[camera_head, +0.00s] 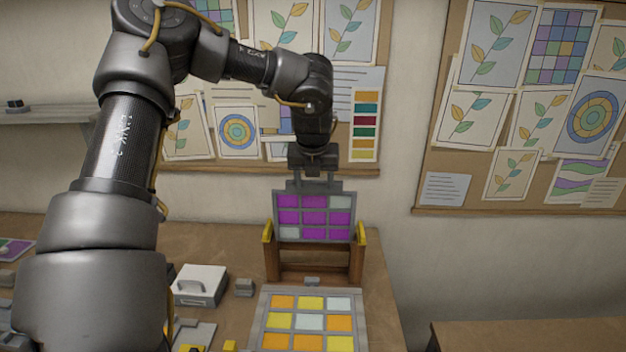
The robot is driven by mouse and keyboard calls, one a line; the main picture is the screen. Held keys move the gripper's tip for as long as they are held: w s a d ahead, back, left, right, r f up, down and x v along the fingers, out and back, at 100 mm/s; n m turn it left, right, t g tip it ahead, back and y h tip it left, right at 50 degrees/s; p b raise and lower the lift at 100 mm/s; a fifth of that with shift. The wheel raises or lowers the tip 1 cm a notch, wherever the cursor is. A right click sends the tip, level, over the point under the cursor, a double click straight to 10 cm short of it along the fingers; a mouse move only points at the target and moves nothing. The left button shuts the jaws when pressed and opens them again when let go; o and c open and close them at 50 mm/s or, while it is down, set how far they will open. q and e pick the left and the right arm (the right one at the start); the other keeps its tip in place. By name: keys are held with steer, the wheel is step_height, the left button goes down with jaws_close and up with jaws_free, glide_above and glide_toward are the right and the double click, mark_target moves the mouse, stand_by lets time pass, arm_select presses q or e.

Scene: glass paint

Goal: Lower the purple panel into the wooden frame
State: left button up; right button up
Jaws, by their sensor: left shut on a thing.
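The purple panel (313,217) is a grey-edged grid of purple and pale squares. It stands upright in the head view, with its lower edge at the upper part of the wooden frame (273,262). The frame has two wooden side posts with yellow tops, and the panel shows between them. How deep the panel sits in the frame is hard to tell. My left gripper (314,184) points down and is shut on the panel's top edge. My right gripper is out of view.
A white box with a handle (200,285) and a small grey block (244,287) are to the left on the wooden table (215,238). Pinboards with drawings (430,140) hang behind.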

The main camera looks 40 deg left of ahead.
mark_target(314, 212)
arm_select(q)
steer(key=shift+f+b, duration=6.9)
steer(key=shift+f, duration=0.45)
steer(key=o, duration=0.8)
steer(key=shift+r, duration=0.1)
steer(key=o, duration=0.3)
steer(key=shift+r+p, duration=2.1)
steer(key=shift+r, duration=1.4)
